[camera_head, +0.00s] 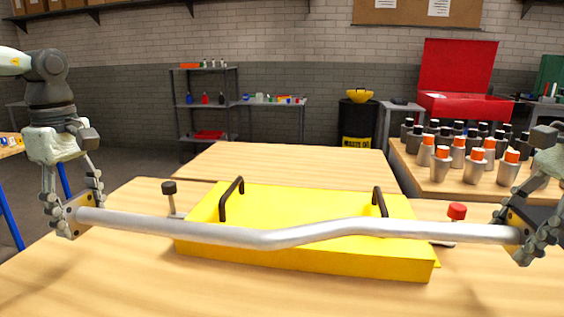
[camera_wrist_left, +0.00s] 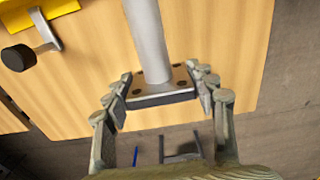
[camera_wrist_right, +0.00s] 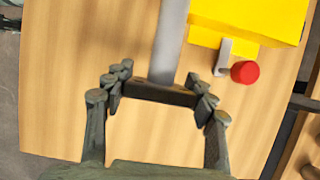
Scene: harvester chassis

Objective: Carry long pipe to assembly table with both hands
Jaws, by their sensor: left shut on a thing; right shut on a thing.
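The long pipe (camera_head: 340,228) is silvery grey with a bend near its middle and a flange plate at each end. It is held roughly level above the wooden table (camera_head: 320,293), in front of the yellow box-like fixture (camera_head: 300,260). My left gripper (camera_head: 72,212) is shut on the pipe's left flange; the left wrist view shows its fingers on both sides of the plate (camera_wrist_left: 160,88). My right gripper (camera_head: 520,236) is shut on the right flange (camera_wrist_right: 160,93). The right wrist view shows its fingers at the flange's two sides.
The yellow fixture has two black handles (camera_head: 231,199) and side levers with a black knob (camera_head: 169,187) and a red knob (camera_head: 457,211). Shelves (camera_head: 205,105) stand at the back.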

